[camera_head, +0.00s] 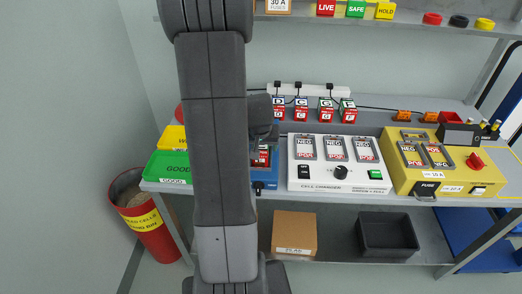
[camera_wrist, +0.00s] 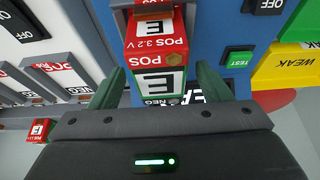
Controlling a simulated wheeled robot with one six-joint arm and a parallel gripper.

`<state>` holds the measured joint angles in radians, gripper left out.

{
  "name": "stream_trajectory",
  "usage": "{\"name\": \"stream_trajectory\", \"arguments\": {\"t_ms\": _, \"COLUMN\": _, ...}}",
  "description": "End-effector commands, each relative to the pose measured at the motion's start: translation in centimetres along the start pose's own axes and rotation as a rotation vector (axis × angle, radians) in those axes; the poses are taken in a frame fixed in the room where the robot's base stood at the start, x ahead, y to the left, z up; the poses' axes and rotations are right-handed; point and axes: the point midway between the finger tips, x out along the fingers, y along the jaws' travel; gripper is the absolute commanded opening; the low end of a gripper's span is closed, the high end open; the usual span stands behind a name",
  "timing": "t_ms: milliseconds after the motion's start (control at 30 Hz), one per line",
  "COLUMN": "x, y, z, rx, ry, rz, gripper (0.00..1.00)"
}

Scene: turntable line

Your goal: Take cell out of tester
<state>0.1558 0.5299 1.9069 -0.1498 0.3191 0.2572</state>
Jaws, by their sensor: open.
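The blue tester (camera_wrist: 215,55) fills the upper middle of the wrist view, with a green TEST button and a black OFF switch. A red, white and green cell (camera_wrist: 157,55) marked E, POS 3.2 V sits at the tester. My gripper (camera_wrist: 158,88) is open, with one dark green finger on each side of the cell's near end. I cannot tell whether either finger touches it. In the head view my gripper (camera_head: 262,134) is above the tester (camera_head: 266,181); my arm hides much of the tester, and part of a red cell (camera_head: 262,157) shows there.
The white cell charger (camera_head: 312,180) stands right of the tester, with several cells in it. A yellow unit (camera_head: 400,180) is farther right. Green (camera_head: 165,168) and yellow (camera_head: 172,138) bins are left. Cells stand in a row (camera_head: 300,112) behind.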

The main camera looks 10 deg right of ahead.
Motion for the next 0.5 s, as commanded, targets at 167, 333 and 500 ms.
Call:
{"name": "stream_trajectory", "arguments": {"t_ms": 167, "x": 0.86, "y": -0.01, "z": 0.01, "rx": -0.001, "ry": 0.0, "rz": -0.001, "gripper": 0.71}}
{"name": "stream_trajectory", "arguments": {"t_ms": 333, "x": 0.9, "y": -0.02, "z": 0.0, "rx": 0.0, "ry": 0.001, "rz": -0.001, "gripper": 0.71}}
{"name": "stream_trajectory", "arguments": {"t_ms": 500, "x": 0.89, "y": -0.03, "z": -0.01, "rx": 0.0, "ry": 0.001, "rz": -0.001, "gripper": 0.47}}
